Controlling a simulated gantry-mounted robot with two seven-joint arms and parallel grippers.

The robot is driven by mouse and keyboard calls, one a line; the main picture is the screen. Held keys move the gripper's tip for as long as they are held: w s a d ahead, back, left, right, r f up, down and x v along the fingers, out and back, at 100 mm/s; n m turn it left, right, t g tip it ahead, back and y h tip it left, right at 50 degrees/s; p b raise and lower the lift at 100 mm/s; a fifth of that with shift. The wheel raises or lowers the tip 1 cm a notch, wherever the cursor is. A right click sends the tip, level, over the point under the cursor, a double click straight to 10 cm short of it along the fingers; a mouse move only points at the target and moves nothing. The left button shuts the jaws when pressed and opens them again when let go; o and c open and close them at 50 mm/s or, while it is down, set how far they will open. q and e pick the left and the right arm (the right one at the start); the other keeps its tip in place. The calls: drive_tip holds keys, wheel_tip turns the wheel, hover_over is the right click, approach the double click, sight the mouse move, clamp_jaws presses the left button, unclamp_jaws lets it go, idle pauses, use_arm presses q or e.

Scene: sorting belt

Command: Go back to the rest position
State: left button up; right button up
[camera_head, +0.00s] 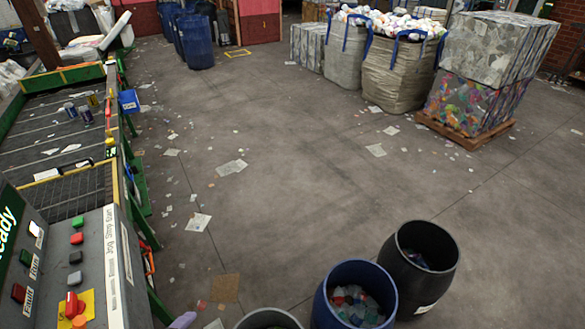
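Neither of my grippers shows in the head view, so I cannot see whether they are open or shut or hold anything. A small pale purple piece (183,320) shows at the bottom edge, and I cannot tell what it is. The sorting belt (35,135) runs along the left side with several cans (85,114) and scraps on it. The control panel (75,265) with coloured buttons stands at the lower left.
A black barrel (420,262), a blue barrel (352,295) with bits inside and a third barrel (268,318) stand at the bottom. Bulk bags (398,75) and stacked bales (490,50) stand at the back right. The middle floor (300,170) is open, with scattered litter.

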use_arm(q)
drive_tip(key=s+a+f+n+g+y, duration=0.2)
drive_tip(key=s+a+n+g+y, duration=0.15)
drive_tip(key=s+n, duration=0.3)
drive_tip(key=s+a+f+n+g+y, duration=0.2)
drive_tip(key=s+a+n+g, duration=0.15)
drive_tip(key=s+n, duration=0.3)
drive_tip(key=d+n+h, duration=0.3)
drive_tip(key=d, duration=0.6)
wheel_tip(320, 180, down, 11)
drive_tip(key=b, duration=1.1)
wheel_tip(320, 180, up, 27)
drive_tip(key=p, duration=2.7)
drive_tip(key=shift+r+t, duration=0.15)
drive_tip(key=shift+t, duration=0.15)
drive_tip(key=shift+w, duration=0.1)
